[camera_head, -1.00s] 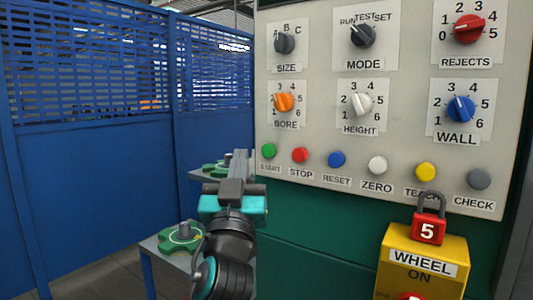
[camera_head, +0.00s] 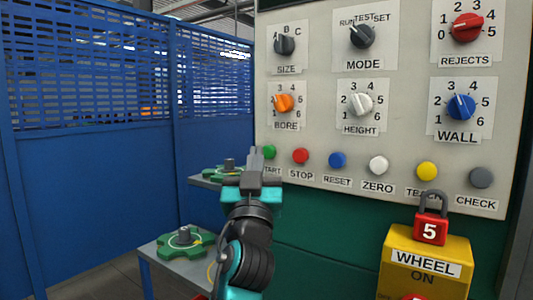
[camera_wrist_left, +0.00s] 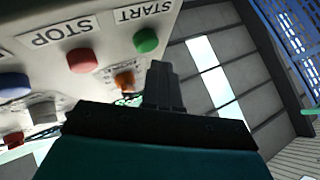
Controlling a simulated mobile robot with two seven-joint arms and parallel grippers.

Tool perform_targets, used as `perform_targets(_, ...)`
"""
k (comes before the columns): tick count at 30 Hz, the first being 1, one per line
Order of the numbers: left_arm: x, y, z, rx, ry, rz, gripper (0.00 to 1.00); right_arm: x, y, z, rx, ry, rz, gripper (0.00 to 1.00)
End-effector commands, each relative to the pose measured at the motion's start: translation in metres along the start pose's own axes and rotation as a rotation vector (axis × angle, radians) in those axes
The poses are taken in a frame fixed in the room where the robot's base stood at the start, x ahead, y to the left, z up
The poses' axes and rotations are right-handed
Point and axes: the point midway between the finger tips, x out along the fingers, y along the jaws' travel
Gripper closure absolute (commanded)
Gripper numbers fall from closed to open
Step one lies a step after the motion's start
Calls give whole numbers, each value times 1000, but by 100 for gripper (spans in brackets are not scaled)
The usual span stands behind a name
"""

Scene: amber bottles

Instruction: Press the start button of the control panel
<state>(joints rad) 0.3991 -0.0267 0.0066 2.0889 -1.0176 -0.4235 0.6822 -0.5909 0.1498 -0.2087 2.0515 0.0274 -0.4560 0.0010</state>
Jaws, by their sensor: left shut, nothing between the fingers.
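The control panel (camera_head: 318,130) is a pale board with dials above and a row of round buttons below. The green start button (camera_head: 269,152) is at the left end of the row, its label partly hidden by my gripper. My left gripper (camera_head: 256,152) is shut and empty, its fingertips just left of and slightly below the button in the head view. In the left wrist view the green start button (camera_wrist_left: 146,40) shows beyond the shut fingers (camera_wrist_left: 158,68), with a visible gap. I cannot tell the exact depth. My right gripper is not in view.
The red stop button (camera_head: 300,156) is the closest neighbour, then the blue reset button (camera_head: 337,160). A yellow box (camera_head: 450,255) with a red padlock (camera_head: 430,230) stands at lower right. Green round parts (camera_head: 182,243) sit on stands at left, before a blue fence (camera_head: 90,190).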

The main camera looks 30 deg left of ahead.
Motion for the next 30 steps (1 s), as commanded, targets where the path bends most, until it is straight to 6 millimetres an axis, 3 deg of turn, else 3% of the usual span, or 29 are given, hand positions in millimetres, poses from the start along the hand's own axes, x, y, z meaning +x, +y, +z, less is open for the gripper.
perform_targets(30, 0, 0, 0, 0, 0, 0, 100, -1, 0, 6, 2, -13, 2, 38)
